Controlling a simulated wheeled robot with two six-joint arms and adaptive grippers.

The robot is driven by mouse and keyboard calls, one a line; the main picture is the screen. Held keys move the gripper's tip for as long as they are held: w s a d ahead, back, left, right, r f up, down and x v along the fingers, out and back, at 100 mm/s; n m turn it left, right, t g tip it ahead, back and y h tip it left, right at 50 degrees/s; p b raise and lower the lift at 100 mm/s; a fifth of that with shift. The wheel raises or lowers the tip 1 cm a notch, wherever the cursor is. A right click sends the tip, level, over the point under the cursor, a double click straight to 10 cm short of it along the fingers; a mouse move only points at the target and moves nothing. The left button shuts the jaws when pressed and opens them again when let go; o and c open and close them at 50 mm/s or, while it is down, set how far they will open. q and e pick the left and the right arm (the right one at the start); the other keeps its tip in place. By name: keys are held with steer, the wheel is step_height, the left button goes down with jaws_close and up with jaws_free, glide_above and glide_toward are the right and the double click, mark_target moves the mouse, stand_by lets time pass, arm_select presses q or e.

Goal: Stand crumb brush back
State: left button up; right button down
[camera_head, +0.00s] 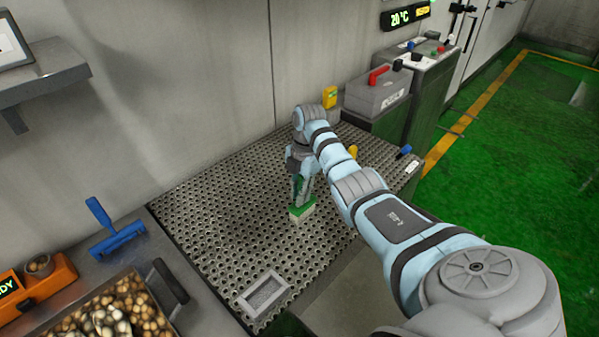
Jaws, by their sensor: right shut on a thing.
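The crumb brush (302,210), with a green body and pale bristles below, is at the middle of the perforated metal surface. My right gripper (299,186) points down and is shut on its green handle. The brush looks upright, bristles down. I cannot tell whether the bristles touch the surface. The gripper's fingers partly hide the handle. A small grey rectangular tray (247,299) with a raised rim lies on the perforated surface, nearer the front. My left gripper is not in view.
A blue scraper (118,240) lies on the left counter near a pan of mushroom-like pieces (122,308) and an orange scale (45,287). A grey toolbox (376,97) with a red handle stands at the back right. The perforated surface (215,215) is clear left of the brush.

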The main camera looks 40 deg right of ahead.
steer(key=shift+w+r, duration=0.1)
steer(key=shift+r, duration=0.15)
steer(key=shift+f, duration=0.1)
steer(key=shift+f, duration=0.25)
steer(key=shift+f, duration=0.1)
steer(key=c, duration=1.5)
jaws_free()
steer(key=shift+c, duration=0.2)
